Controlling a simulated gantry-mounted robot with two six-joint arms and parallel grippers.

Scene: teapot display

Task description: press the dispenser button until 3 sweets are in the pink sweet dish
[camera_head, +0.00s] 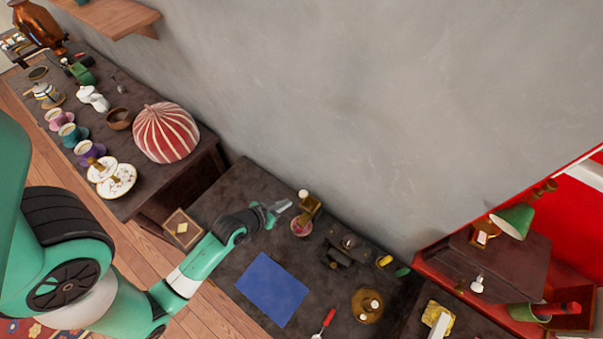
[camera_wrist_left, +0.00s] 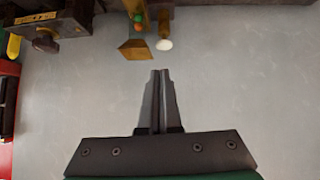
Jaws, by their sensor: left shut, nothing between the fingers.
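The brass-coloured dispenser (camera_head: 310,210) stands near the back edge of the dark table. A white knob (camera_head: 303,193), apparently its button, is at its top. The pink sweet dish (camera_head: 301,227) sits at its foot; its contents are too small to count. In the left wrist view the dispenser (camera_wrist_left: 136,48) shows an orange and a green sweet, with the white knob (camera_wrist_left: 164,44) beside it. My left gripper (camera_head: 284,205) is shut and empty, just left of the dispenser. Its fingertips (camera_wrist_left: 160,72) point toward the knob and look apart from it. My right gripper is not in view.
A blue mat (camera_head: 272,289) lies in front of the dispenser. A brass plate (camera_head: 367,305), a dark object (camera_head: 340,252) and a red-handled tool (camera_head: 327,320) lie on the table. The grey wall (camera_head: 370,120) rises close behind. A striped cosy (camera_head: 165,132) and cups stand on the left table.

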